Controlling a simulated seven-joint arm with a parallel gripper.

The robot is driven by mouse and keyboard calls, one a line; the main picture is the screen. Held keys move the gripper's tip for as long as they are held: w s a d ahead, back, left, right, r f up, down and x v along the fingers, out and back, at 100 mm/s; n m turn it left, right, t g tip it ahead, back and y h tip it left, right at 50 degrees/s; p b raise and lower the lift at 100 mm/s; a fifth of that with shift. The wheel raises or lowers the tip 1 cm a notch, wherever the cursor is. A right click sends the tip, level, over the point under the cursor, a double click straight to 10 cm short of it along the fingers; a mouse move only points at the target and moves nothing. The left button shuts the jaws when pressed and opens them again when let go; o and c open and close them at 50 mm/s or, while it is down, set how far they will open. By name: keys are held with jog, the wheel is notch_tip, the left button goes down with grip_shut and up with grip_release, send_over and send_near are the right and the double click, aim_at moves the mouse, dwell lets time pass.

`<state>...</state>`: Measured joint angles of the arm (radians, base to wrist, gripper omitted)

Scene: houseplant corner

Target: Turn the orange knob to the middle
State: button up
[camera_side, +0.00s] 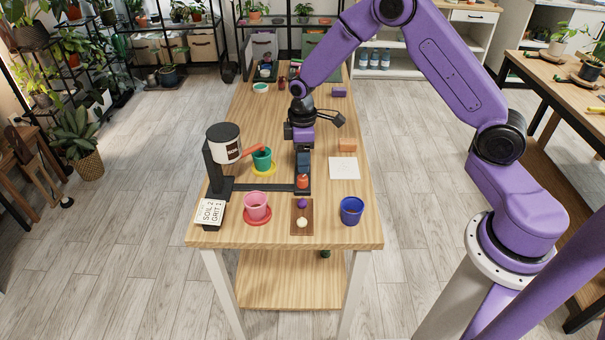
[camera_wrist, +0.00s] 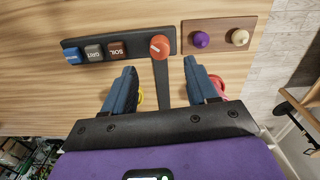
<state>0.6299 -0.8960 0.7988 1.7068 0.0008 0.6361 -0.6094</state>
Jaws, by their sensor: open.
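The orange knob (camera_wrist: 159,47) sits at the right end of a dark panel (camera_wrist: 135,45) in the wrist view. A faint pale mark shows on its top; I cannot tell clearly which way it points. In the side view the knob (camera_side: 302,182) shows at the panel's near end. My gripper (camera_wrist: 159,68) is open and empty, its two blue fingers apart, with the knob just ahead of the gap between them. In the side view my gripper (camera_side: 303,170) points down just behind the knob and hides much of the panel.
Buttons marked SOIL (camera_wrist: 115,48) and GRIT (camera_wrist: 93,52) and a blue one (camera_wrist: 72,55) share the panel. A brown board (camera_wrist: 220,30) holds a purple and a cream knob. A hopper (camera_side: 224,143), pink pot (camera_side: 256,206) and blue pot (camera_side: 351,210) stand around.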

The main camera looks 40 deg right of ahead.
aim_at(302, 177)
notch_tip(302, 177, down, 7)
jog(key=shift+r, duration=0.2)
jog(key=shift+c, duration=0.3)
jog(key=c, duration=1)
